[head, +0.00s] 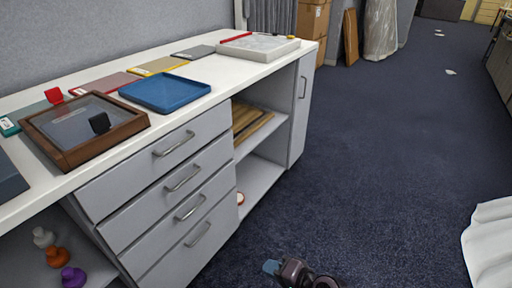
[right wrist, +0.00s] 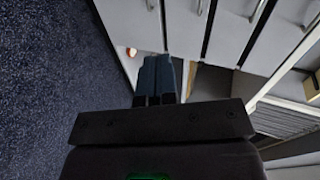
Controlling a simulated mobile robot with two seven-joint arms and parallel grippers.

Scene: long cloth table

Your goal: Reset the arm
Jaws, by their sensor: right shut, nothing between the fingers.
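My right gripper (head: 272,267) shows at the bottom edge of the head view, low over the dark blue carpet and in front of the grey cabinet. Only its blue-grey fingertip end and part of my dark arm are in the picture. In the right wrist view its two dark blue fingers (right wrist: 156,76) lie together, with nothing between them. The gripper is apart from the drawers and the shelf. My left gripper is in neither view.
The grey cabinet (head: 150,188) with drawers and open shelves stands at left. Its white top holds a brown wooden frame (head: 68,158), a blue tray (head: 165,107) and several flat panels. White cloth (head: 490,245) hangs at lower right. Carpet (head: 400,140) between is clear.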

